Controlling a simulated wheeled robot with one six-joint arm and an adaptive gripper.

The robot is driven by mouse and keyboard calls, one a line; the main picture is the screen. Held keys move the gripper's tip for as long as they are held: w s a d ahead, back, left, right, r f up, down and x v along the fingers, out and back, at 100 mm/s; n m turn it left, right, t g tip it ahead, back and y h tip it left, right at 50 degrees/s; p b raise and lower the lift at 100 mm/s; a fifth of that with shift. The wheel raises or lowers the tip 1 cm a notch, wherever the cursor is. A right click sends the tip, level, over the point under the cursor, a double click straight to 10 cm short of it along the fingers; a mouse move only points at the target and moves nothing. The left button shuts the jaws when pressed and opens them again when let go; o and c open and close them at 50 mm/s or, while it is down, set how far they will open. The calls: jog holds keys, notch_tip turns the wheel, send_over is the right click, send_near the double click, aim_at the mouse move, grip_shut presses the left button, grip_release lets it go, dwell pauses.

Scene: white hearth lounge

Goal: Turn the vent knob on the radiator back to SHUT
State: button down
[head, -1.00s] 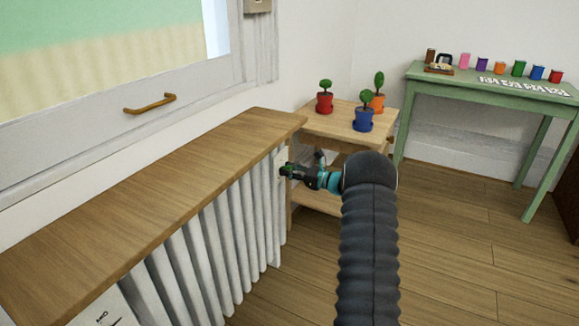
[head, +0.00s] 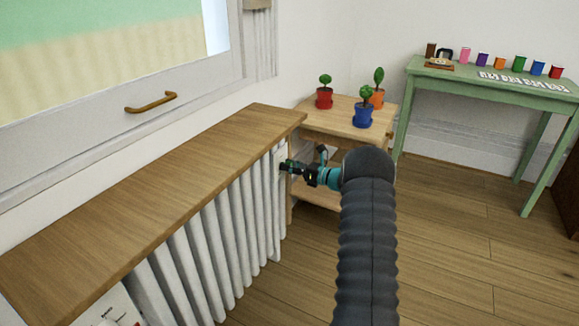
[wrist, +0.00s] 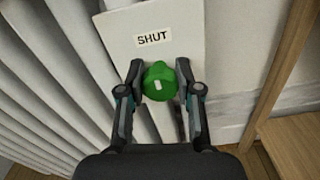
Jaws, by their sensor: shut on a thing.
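The green vent knob (wrist: 159,82) sits on a white plate at the end of the radiator (head: 237,230). A short white mark shows on the knob's face and stands close to upright in the wrist view. A label reading SHUT (wrist: 153,38) is on the plate above the knob. My gripper (wrist: 159,66) has one finger on each side of the knob and is shut on it. In the head view my gripper (head: 284,166) is at the radiator's far end, and the knob cannot be made out there.
A wooden shelf (head: 150,195) covers the radiator. A small wooden stand (head: 325,117) with several potted plants is just beyond my gripper. A green table (head: 490,88) with several coloured cups stands at the back right. The floor (head: 450,250) on the right is clear.

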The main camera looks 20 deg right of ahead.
jog(key=c, duration=0.8)
grip_release()
jog(key=shift+o, duration=0.2)
jog(key=v, duration=1.2)
